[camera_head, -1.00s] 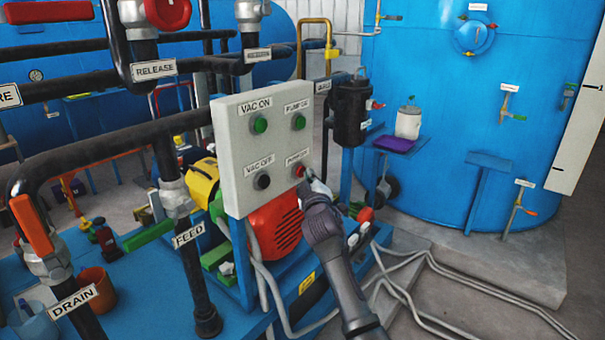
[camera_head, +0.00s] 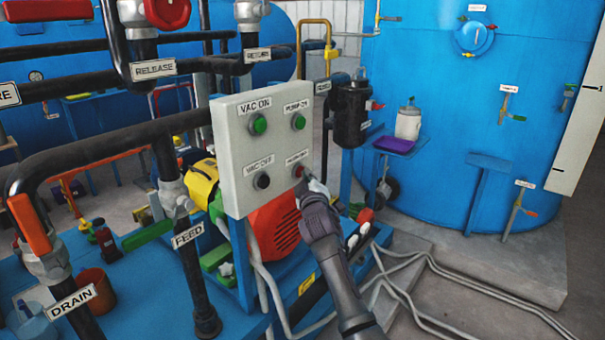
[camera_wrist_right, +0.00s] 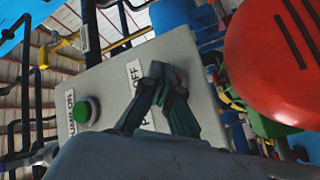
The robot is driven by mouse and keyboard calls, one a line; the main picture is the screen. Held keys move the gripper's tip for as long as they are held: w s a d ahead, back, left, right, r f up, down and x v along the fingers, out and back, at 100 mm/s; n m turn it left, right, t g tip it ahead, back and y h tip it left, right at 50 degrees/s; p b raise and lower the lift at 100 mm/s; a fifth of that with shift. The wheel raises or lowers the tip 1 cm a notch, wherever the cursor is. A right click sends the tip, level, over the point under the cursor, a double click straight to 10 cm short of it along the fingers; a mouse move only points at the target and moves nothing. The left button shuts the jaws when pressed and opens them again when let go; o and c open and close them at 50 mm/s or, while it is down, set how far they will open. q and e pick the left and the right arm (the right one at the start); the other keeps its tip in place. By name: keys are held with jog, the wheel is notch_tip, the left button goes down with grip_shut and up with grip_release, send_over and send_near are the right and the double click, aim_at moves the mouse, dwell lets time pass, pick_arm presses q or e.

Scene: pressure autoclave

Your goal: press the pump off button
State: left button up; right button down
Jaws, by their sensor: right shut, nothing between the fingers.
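The pump off button (camera_head: 299,171) is a small red button at the lower right of the grey control panel (camera_head: 281,147). Its label above it is partly hard to read. My right gripper (camera_head: 306,181) is shut and empty, with its tip at or just beside the button in the head view; I cannot tell whether it touches. My left gripper is not in view.
The panel also carries a green vac on button (camera_head: 259,124) and a black vac off button (camera_head: 262,181). A red motor (camera_head: 276,228) sits below and behind the panel. Black pipes (camera_head: 110,148) run to its left. Floor at the right is open apart from grey hoses (camera_head: 455,329).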

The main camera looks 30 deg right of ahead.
jog(key=shift+s+d+p, duration=0.25)
jog(key=shift+s+p, duration=0.35)
jog(key=shift+s, duration=0.2)
jog(key=s+p, duration=0.1)
jog(key=s+d+p, duration=0.1)
jog(key=s, duration=0.1)
jog(key=s+d+p, duration=0.1)
jog(key=shift+s, duration=0.3)
dwell(0.6)
